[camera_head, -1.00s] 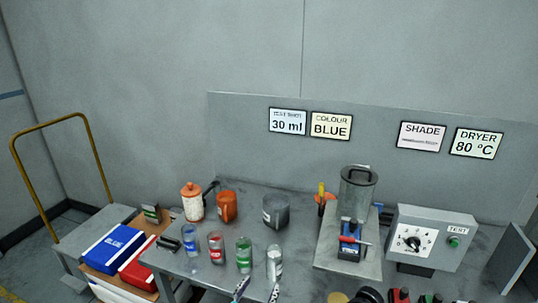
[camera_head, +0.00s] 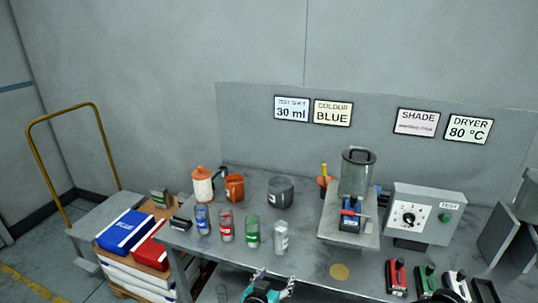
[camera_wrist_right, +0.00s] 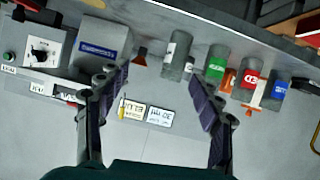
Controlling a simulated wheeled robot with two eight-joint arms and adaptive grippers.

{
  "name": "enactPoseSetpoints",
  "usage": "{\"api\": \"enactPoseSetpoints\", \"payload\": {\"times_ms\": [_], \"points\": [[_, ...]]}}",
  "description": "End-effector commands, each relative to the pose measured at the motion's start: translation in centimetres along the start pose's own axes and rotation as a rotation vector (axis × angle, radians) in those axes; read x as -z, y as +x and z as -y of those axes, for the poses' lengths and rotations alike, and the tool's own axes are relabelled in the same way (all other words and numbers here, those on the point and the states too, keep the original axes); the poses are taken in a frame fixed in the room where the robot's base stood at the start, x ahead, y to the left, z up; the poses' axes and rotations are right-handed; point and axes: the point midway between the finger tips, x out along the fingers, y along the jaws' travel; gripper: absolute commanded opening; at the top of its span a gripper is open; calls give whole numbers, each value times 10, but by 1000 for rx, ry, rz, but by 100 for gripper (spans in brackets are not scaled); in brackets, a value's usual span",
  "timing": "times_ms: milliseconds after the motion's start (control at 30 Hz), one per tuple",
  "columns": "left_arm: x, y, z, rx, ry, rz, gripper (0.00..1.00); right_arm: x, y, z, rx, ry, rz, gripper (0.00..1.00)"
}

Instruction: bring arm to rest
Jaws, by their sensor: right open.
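My right gripper (camera_head: 268,288) is at the bottom edge of the head view, in front of the grey bench (camera_head: 310,262). Its two fingers stand well apart in the right wrist view (camera_wrist_right: 155,85), with nothing between them. It is apart from the bottles on the bench. My left gripper does not show in either view.
Blue (camera_head: 202,220), red (camera_head: 225,225), green (camera_head: 252,232) and white (camera_head: 281,237) bottles stand near the bench's front edge. A metal canister stand (camera_head: 357,175) and a grey control box (camera_head: 425,212) stand to the right. Boxes (camera_head: 125,230) sit on a trolley at left.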

Motion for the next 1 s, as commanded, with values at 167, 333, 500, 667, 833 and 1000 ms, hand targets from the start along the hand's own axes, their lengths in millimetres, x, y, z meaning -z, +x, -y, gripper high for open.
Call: {"api": "enactPoseSetpoints", "payload": {"times_ms": [167, 333, 500, 667, 833, 1000], "points": [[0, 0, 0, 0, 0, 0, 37, 5, 1, -36, -15, -41, 97, 66], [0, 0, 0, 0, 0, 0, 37, 6, -6, -83, -6, -89, 224, 66], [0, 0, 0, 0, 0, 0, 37, -2, -31, -142, 52, -128, 375, 66], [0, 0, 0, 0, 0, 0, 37, -14, -65, -182, 145, -141, 465, 66], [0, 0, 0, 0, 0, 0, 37, -26, -96, -202, 240, -139, 494, 66], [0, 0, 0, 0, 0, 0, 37, -31, -112, -208, 292, -138, 492, 66]]}}
